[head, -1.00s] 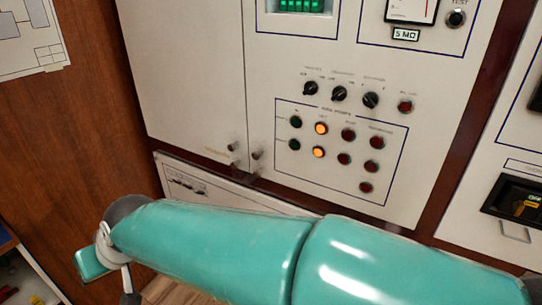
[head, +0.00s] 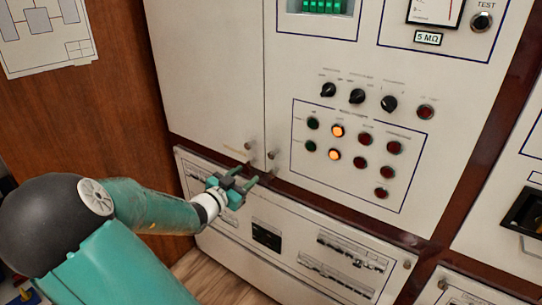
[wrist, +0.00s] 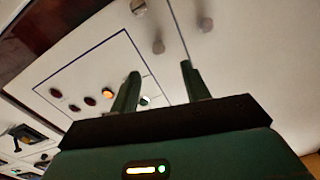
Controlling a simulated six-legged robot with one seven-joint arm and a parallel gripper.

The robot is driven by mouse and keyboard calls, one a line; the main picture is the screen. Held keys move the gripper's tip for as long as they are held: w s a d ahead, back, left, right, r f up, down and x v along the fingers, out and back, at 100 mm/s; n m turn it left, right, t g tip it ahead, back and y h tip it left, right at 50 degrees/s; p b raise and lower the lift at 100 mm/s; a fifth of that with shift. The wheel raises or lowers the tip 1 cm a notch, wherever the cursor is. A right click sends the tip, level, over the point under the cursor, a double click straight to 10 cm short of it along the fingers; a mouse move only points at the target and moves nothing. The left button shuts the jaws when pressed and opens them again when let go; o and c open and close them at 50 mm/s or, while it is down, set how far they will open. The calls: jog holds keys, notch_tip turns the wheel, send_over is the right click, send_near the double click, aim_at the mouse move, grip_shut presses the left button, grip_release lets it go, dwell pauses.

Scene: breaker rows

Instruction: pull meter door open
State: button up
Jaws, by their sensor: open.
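The meter door (head: 285,70) is the white panel at upper right in the head view, carrying a green display, a dial, knobs and lamps. A vertical seam parts it from the plain white door on its left. Small round knobs sit near the seam's lower end, one on the meter door (head: 272,155) and one on the plain door (head: 250,147). My gripper (head: 247,176) is open and empty, just below these knobs. In the wrist view the fingers (wrist: 161,70) point at the panel, with the meter door knob (wrist: 158,46) beyond them, apart from both.
A lower white panel (head: 290,235) with slotted plates lies beneath the gripper. Red-brown frame strips border the panels. A wooden wall (head: 115,100) with a paper drawing (head: 40,30) stands at left. A black switch recess (head: 525,212) with a handle is at far right.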

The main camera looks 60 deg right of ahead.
aim_at(270, 156)
jog(key=s+d, duration=0.1)
jog(key=d, duration=0.8)
jog(key=s+d, duration=0.1)
jog(key=d, duration=0.3)
jog(key=shift+s+d+r, duration=0.2)
jog(key=shift+s+d, duration=0.1)
jog(key=shift+d, duration=0.05)
jog(key=shift+c, duration=0.2)
grip_shut()
